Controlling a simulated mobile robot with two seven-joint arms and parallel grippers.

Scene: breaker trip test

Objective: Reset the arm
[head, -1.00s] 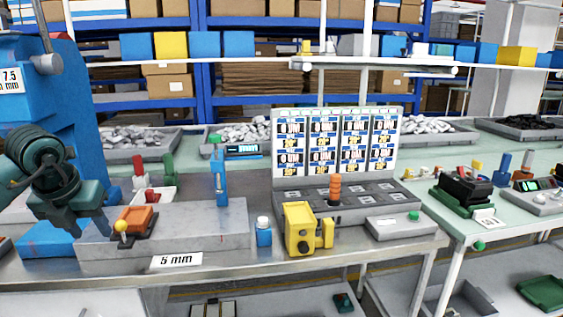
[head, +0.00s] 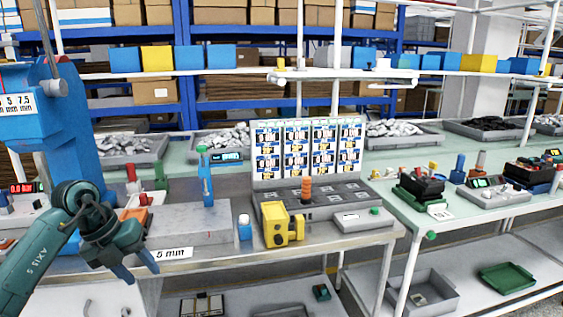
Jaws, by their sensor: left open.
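My left gripper (head: 141,272) is at the lower left in the head view, in front of the bench's front edge. Its two fingers are apart and nothing shows between them. Behind it on the bench is a grey block (head: 190,222) with a "5 mm" label (head: 172,254). An orange part (head: 136,214) at the block's left end is partly hidden by my left arm. The yellow knob seen there earlier is hidden now. My right gripper is not in view.
A display board (head: 307,150) stands behind. A blue machine (head: 66,135) rises at the left. The lower shelf holds a green tray (head: 507,278).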

